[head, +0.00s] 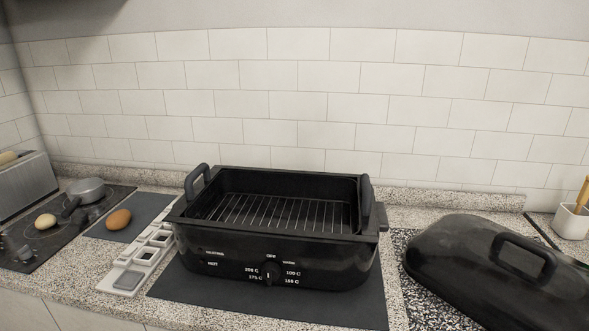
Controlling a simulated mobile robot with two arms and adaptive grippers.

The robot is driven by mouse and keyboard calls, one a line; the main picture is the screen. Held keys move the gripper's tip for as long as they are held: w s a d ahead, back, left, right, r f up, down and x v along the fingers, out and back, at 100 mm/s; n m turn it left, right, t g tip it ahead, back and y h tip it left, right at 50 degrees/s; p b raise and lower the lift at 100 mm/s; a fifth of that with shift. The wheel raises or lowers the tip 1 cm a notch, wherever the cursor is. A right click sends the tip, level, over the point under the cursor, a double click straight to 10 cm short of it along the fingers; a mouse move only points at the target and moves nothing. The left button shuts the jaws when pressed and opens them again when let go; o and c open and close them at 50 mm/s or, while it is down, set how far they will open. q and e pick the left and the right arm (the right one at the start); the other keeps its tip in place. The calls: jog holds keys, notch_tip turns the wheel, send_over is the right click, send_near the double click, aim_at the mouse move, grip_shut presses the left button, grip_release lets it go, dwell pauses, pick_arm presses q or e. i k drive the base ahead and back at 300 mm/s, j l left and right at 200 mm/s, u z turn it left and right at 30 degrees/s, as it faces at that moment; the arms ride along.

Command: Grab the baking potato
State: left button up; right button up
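A brown, oval baking potato (119,219) lies on a dark grey mat (146,208) on the counter, left of the roaster. A second, paler tan oval thing (45,221) sits on the black cooktop further left; I cannot tell whether it is a potato or an egg. Neither of my grippers shows in the head view, so I cannot see their state or their distance from the potato.
An open black roaster (318,262) with a wire rack stands mid-counter. Its black lid (490,262) lies at the right. A pale slotted holder (127,280) stands between potato and roaster. A small grey pot (87,189) is on the cooktop (30,255).

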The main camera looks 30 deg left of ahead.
aim_at(119, 220)
jog(key=u, duration=2)
jog(key=i+j, duration=0.15)
jog(key=j+z, duration=0.05)
jog(key=j, duration=0.05)
